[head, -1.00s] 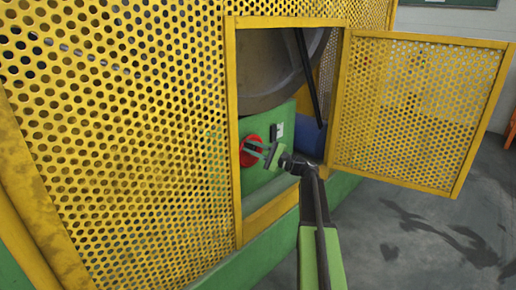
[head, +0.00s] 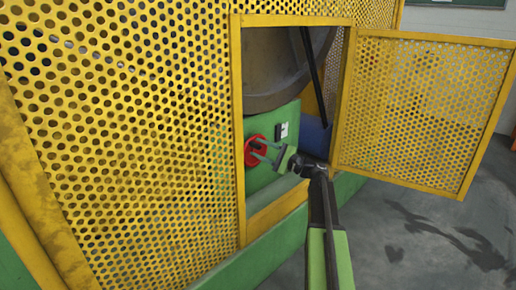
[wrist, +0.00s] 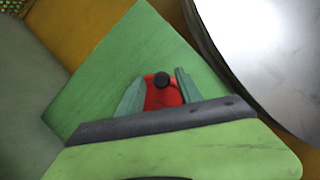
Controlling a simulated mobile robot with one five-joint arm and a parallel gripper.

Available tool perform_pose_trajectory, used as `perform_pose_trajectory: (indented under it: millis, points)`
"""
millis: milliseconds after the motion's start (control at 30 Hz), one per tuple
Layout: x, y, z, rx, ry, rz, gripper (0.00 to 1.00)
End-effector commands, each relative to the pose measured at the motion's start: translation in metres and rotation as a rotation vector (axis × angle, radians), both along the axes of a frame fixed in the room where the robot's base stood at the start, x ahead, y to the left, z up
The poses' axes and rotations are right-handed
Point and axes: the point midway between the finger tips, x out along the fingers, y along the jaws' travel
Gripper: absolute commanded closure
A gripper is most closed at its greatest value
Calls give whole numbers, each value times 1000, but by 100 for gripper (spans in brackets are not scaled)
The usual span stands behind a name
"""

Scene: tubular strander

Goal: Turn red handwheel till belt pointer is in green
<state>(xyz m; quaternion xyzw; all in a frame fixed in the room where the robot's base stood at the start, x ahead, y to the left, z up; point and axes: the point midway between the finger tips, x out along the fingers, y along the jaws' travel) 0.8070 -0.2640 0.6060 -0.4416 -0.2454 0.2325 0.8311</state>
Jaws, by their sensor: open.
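The red handwheel (head: 256,150) is mounted on a green panel inside the open guard doorway. In the wrist view the red handwheel (wrist: 163,98) shows between my two fingers, with a black knob (wrist: 162,79) on it. My gripper (head: 259,153) is open, its fingers pointing at the wheel's face; the picture does not settle whether they touch it. In the wrist view my gripper (wrist: 158,82) has one finger on each side of the wheel. A small black-and-white plate (head: 281,131) sits on the panel above right of the wheel; I cannot make out a pointer or green zone on it.
Yellow perforated guarding (head: 120,130) stands left of the opening. The yellow mesh door (head: 425,110) is swung open to the right. A big grey drum (head: 280,65) and a dark bar (head: 312,75) are above the wheel. Grey floor (head: 410,230) is clear at lower right.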

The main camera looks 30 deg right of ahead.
Motion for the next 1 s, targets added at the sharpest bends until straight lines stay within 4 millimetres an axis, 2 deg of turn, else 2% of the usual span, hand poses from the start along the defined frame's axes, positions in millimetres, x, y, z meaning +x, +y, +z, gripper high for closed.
perform_pose_trajectory:
  millis: [300,500,700,1000]
  points:
    - [-69,-55,-22,0,0,-4,57]
    - [-102,-82,-30,0,0,-2,57]
    - [-115,-92,-32,0,1,-1,57]
    - [-115,-92,-32,-1,1,0,57]
